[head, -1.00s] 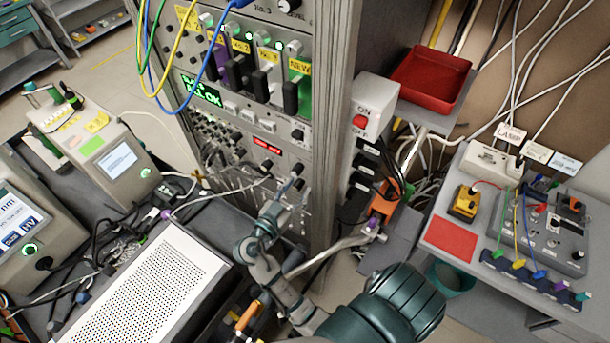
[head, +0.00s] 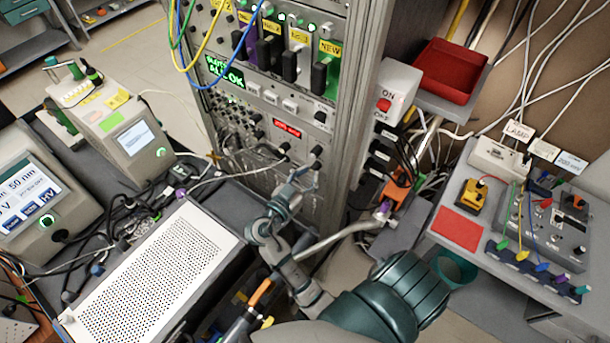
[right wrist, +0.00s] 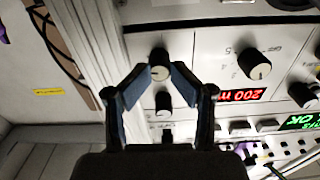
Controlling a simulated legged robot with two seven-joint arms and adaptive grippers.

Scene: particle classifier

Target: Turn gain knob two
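The rack panel carries several black knobs. In the head view my right gripper (head: 305,177) is up against its lower part, just below a black knob (head: 316,152) to the lower right of a red display (head: 287,128). In the right wrist view, which is turned over, a black knob (right wrist: 159,64) sits between the fingertips of the right gripper (right wrist: 159,70). The fingers are spread, one on each side of this knob; contact cannot be told. A second small knob (right wrist: 163,101) and a larger knob (right wrist: 255,65) are close by. Knob labels are unreadable. My left gripper is not in view.
A perforated white box (head: 150,275) stands in front of the rack at left. Cables hang over the upper panel. A switch box (head: 395,92), a red tray (head: 447,72) and a side table (head: 445,245) are on the right.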

